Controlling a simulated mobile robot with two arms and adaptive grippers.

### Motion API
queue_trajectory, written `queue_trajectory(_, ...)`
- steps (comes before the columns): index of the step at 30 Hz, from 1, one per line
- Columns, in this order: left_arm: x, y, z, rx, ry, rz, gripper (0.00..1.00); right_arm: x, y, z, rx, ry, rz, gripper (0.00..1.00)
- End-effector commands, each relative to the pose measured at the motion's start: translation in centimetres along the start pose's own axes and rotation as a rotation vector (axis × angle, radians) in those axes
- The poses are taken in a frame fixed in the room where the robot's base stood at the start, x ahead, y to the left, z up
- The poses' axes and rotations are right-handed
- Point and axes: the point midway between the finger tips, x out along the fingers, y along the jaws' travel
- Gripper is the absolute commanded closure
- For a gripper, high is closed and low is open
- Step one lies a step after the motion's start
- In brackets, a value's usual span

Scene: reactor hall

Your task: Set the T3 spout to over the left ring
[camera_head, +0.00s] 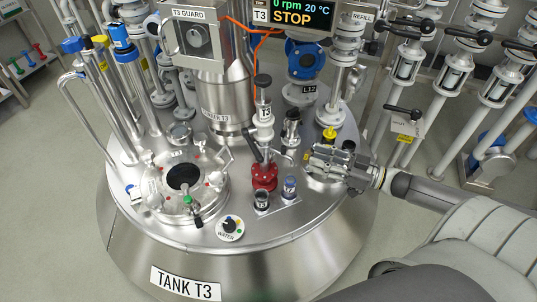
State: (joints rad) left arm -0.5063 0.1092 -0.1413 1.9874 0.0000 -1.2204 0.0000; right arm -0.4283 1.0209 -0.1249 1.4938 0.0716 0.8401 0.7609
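The T3 sampling valve (265,114) stands upright on the tank lid, with a white body, a T3 tag and a red flanged base (264,178). A thin metal spout (284,152) appears to reach out to its right, towards my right gripper; its tip is hard to make out. In front of the red base is a small pale plate. A dark-topped glass container (262,201) stands at its left place and a blue-marked one (289,188) at its right; the rings themselves are too small to tell. My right gripper (309,161) is right of the valve, fingers pointing left; their gap is unclear.
A round hatch (184,177) with clamps lies left of the valve. A WATER dial (230,228) is at the lid's front. A yellow-topped fitting (329,134) stands close behind my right gripper. Tall pipes and a motor column crowd the back.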

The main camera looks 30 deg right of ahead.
Motion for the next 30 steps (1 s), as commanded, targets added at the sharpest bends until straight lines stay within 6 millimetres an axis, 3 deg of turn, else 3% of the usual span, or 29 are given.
queue_trajectory(5,-0.9,-0.1,-0.4,-0.001,0.008,-0.001,0.60,1.4,-0.1,-0.2,-0.001,0.006,-0.008,0.65)
queue_trajectory(21,-6.3,-0.3,-1.4,-0.005,0.036,-0.006,0.60,9.2,-0.1,-0.1,-0.002,0.005,-0.005,0.65)
queue_trajectory(30,-7.5,-0.4,-1.5,-0.006,0.041,-0.007,0.60,10.8,-0.1,-0.1,-0.001,0.002,-0.004,0.65)
